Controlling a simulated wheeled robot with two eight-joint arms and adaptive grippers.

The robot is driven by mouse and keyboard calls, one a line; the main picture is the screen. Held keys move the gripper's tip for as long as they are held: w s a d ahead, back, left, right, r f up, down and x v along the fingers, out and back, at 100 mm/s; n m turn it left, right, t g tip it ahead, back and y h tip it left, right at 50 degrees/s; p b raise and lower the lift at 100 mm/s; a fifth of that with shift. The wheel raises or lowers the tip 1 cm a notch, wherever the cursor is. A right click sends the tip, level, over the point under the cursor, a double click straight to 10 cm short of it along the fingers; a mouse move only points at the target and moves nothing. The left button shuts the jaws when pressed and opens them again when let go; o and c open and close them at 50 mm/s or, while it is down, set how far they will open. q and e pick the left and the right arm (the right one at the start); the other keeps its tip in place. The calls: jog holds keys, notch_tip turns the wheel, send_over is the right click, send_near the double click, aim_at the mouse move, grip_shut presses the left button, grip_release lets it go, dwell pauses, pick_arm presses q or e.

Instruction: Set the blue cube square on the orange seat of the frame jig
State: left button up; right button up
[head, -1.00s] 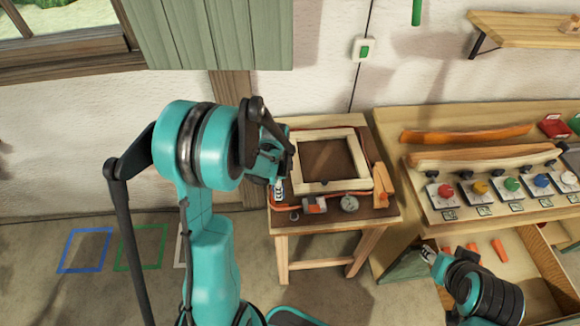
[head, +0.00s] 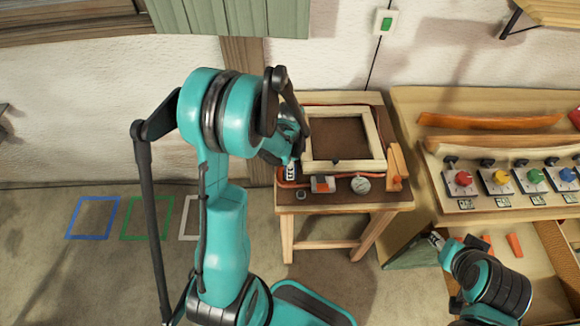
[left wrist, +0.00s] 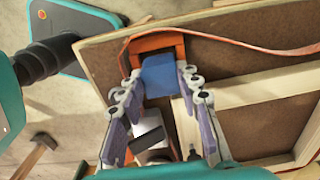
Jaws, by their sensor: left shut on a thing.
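In the left wrist view my left gripper (left wrist: 160,80) is shut on the blue cube (left wrist: 157,74), one finger on each side. The orange seat (left wrist: 155,42) shows just beyond the cube as a bracket near the table edge. The cube overlaps its opening in this view; I cannot tell whether they touch. The wooden frame (head: 373,132) lies on the small table; it partly shows in the left wrist view (left wrist: 250,90). In the head view my left gripper (head: 290,168) is at the frame's left, hiding cube and seat. My right gripper (head: 436,239) is low at the right, its fingers unclear.
A round dial (head: 361,185), an orange-and-grey tool (head: 322,184) and a reddish cord lie along the table's front. A bench (head: 410,110) with coloured knobs and bent laths stands at the right, with an open drawer (head: 515,270) below.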

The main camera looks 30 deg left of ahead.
pick_arm(q)
jog(key=shift+f+b, duration=0.55)
jog(key=shift+f, duration=0.05)
dwell(0.3)
jog(key=o, duration=1.2)
notch_tip(320, 180, up, 12)
jog(key=shift+r, duration=0.1)
